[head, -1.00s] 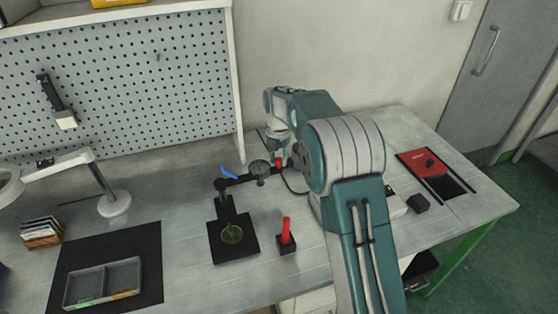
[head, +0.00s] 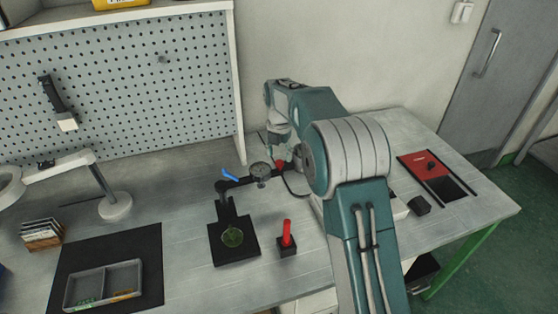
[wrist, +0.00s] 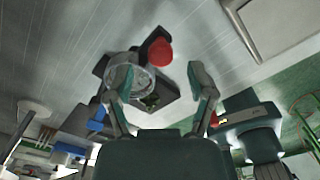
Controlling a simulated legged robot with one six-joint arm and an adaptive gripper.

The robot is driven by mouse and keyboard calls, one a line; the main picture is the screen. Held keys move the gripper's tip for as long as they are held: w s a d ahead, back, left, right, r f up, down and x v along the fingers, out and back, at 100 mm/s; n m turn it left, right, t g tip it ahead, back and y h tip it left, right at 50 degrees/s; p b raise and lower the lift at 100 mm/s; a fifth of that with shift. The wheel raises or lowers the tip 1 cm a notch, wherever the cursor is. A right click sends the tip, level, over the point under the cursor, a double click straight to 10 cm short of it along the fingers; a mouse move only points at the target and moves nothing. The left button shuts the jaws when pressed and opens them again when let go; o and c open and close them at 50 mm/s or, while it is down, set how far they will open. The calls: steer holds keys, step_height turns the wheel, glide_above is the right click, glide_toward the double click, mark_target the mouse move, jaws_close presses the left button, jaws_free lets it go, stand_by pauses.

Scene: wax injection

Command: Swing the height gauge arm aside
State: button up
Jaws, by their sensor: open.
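The height gauge stands on the bench with a flat black base (head: 247,250) and a round greenish disc (head: 232,237) on it. Its black arm (head: 240,183) reaches right and back from the post, with a blue lever (head: 229,175), a round dial (head: 260,170) and a red knob (head: 280,164) at the far end. My gripper is open. In the wrist view its fingers (wrist: 160,82) are spread, with the red knob (wrist: 159,52) and the dial (wrist: 143,82) showing between and beyond them. The left finger overlaps the dial; contact cannot be told. My arm partly hides the gripper in the head view.
A red post on a black block (head: 287,245) stands right of the gauge base. A grey tray (head: 103,285) lies on a dark mat at left. A lamp stand (head: 115,206) and the pegboard (head: 130,90) are behind.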

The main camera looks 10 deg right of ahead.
step_height(320, 180, up, 9)
stand_by(0.3)
steer(key=s+d+r+m+t, duration=0.1)
steer(key=s+d+r+m, duration=0.2)
steer(key=s+r+m, duration=0.35)
steer(key=s+d+r+m+t, duration=0.2)
steer(key=s+r+m, duration=0.2)
steer(key=s+m, duration=0.6)
steer(key=s+d+f+m+t, duration=0.1)
steer(key=s+f+m, duration=0.2)
steer(key=s+m, duration=0.3)
steer(key=s+d+f+m+t, duration=0.1)
steer(key=s+f+m, duration=0.3)
steer(key=s, duration=1.1)
steer(key=m, duration=0.3)
steer(key=shift+s+d+t, duration=0.2)
steer(key=shift+d+t, duration=0.1)
